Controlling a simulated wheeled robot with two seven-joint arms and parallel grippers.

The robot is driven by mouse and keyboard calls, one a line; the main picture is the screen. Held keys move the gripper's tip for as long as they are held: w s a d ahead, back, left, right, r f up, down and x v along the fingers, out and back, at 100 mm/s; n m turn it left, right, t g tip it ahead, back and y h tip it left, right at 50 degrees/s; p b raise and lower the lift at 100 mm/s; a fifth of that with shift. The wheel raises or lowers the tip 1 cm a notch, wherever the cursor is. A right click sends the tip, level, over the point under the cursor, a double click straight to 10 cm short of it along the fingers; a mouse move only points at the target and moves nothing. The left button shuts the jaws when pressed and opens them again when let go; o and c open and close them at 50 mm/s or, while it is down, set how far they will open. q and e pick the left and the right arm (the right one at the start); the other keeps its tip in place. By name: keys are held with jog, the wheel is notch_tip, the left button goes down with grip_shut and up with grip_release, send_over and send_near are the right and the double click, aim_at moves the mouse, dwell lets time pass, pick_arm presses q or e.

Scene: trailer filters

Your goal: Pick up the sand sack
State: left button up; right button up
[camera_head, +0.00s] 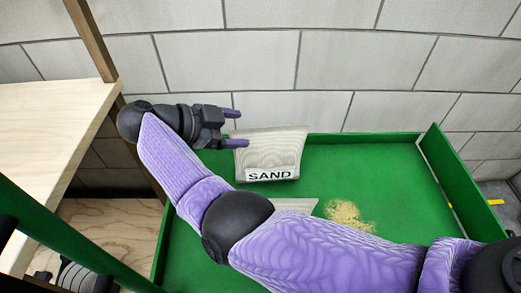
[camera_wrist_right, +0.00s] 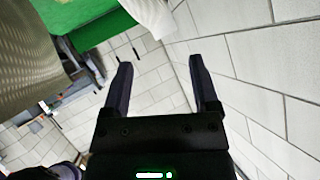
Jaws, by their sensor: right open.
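The sand sack (camera_head: 270,148) is a pale woven bag with a black-on-white SAND label, at the back left of the green trailer bed. My right gripper (camera_head: 242,128) is at the sack's upper left in the head view. One finger overlaps the sack's left edge there; I cannot tell if it touches. In the wrist view my right gripper (camera_wrist_right: 160,75) is open, with only wall blocks between its fingers. Pale woven material (camera_wrist_right: 25,60) fills that view's upper left. My left gripper is not clearly in view.
A second pale sack (camera_head: 296,204) is mostly hidden behind my right arm. Loose sand (camera_head: 348,213) lies on the green trailer bed (camera_head: 385,165), which has raised sides. A wooden shelf (camera_head: 45,120) stands at the left. A block wall (camera_head: 400,65) is close behind.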

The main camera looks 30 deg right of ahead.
aim_at(265, 133)
jog(key=b+x, duration=0.3)
jog(key=x, duration=0.4)
jog(key=shift+s+d+f+b, duration=0.15)
jog(key=shift+f+b, duration=0.2)
jog(key=shift+d+r, duration=0.1)
jog(key=shift+d, duration=0.05)
jog(key=shift+r, duration=0.1)
jog(key=c, duration=1)
pick_arm(q)
jog(key=s+f, duration=0.2)
jog(key=f, duration=0.1)
jog(key=shift+d, duration=0.1)
pick_arm(e)
grip_shut()
pick_arm(q)
jog(key=shift+s+g, duration=0.3)
jog(key=shift+w, duration=0.15)
pick_arm(e)
jog(key=shift+s, duration=0.1)
pick_arm(q)
jog(key=shift+w+f, duration=0.1)
jog(key=shift+w, duration=0.2)
